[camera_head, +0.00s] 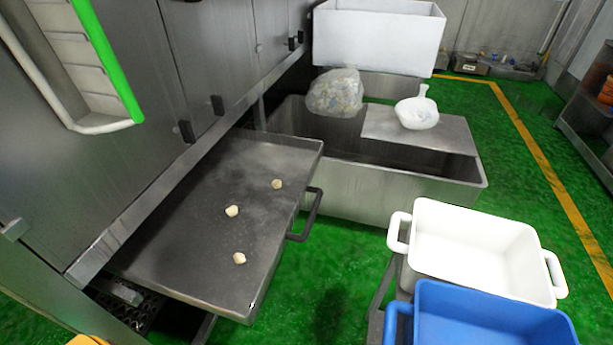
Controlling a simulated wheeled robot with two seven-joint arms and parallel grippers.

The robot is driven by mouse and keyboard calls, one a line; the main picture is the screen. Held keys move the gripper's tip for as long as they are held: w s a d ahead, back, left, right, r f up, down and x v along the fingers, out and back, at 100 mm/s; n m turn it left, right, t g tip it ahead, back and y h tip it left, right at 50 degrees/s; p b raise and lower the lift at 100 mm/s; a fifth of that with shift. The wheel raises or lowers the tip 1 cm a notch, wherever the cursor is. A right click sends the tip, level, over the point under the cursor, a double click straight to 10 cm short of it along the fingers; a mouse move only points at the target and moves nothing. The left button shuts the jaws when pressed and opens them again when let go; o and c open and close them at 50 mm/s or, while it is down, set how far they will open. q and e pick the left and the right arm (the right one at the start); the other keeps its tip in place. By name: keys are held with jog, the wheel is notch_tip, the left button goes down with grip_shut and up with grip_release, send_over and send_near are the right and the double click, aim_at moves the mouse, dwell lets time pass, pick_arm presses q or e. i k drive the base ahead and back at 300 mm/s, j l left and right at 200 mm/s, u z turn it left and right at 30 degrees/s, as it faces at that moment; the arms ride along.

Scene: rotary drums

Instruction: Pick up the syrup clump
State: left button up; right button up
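Three small pale cream clumps lie apart on a grey metal tray (180,235). One clump (277,184) is near the tray's far right side, one clump (232,211) is near the middle, and one clump (239,258) is nearer the front. I cannot tell from their look which is the syrup clump. The tray sticks out from a metal machine and has a dark handle (306,216) on its right side. Neither of my grippers is in view.
A white tub (478,222) and a blue tub (490,318) stand at the lower right. Green floor (345,255) is clear between tray and tubs.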

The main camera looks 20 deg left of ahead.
aim_at(239, 258)
jog(key=k+j+u, duration=0.1)
jog(key=u, duration=0.65)
jog(key=k+j, duration=0.05)
